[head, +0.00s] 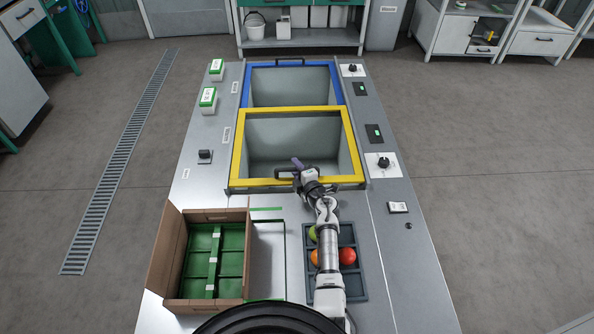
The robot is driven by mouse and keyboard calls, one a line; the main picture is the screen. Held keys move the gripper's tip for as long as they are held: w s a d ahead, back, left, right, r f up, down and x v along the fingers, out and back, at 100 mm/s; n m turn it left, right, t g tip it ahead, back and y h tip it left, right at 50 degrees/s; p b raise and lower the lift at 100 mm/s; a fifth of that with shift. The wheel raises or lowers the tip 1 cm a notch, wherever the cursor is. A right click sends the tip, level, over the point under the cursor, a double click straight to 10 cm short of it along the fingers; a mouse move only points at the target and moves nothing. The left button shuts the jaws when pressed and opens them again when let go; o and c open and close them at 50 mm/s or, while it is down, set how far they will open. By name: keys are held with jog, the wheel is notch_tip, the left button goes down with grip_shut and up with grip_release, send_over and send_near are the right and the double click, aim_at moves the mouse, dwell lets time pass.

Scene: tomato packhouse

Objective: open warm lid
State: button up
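A yellow-framed lid (237,155) lies over the nearer grey bin, whose inside shows within the frame. Its dark bar handle (285,173) is at the near edge. A blue-framed lid (334,86) lies over the farther bin, with a dark handle at its far edge. No label readable here tells which is warm. My gripper (298,166) is at the yellow lid's handle, near the middle of its near edge. The gripper's own body hides its fingers, so I cannot tell whether they touch or grip the handle.
A brown box (166,262) with green dividers stands at the near left. A dark tray (358,262) holding red, orange and green tomatoes lies under my arm. Switches and a dial (384,163) line the right side; two green-and-white boxes (208,99) sit left.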

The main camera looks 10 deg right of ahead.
aim_at(295, 131)
jog(key=shift+c, duration=0.2)
grip_shut()
jog(key=w+d+b, duration=0.1)
jog(key=w+b, duration=0.5)
jog(key=w+d+b, duration=0.1)
jog(key=w+b, duration=0.6)
jog(key=w+d+b, duration=0.2)
jog(key=w+b, duration=0.4)
jog(key=w, duration=0.1)
jog(key=shift+f+b, duration=0.25)
jog(key=shift+b, duration=0.1)
jog(key=w+b, duration=0.2)
jog(key=b, duration=0.1)
jog(key=shift+d+r, duration=0.1)
jog(key=shift+d, duration=0.15)
jog(key=shift+w+d+r+b, duration=0.15)
jog(key=shift+w+b, duration=0.3)
jog(key=shift+b, duration=0.3)
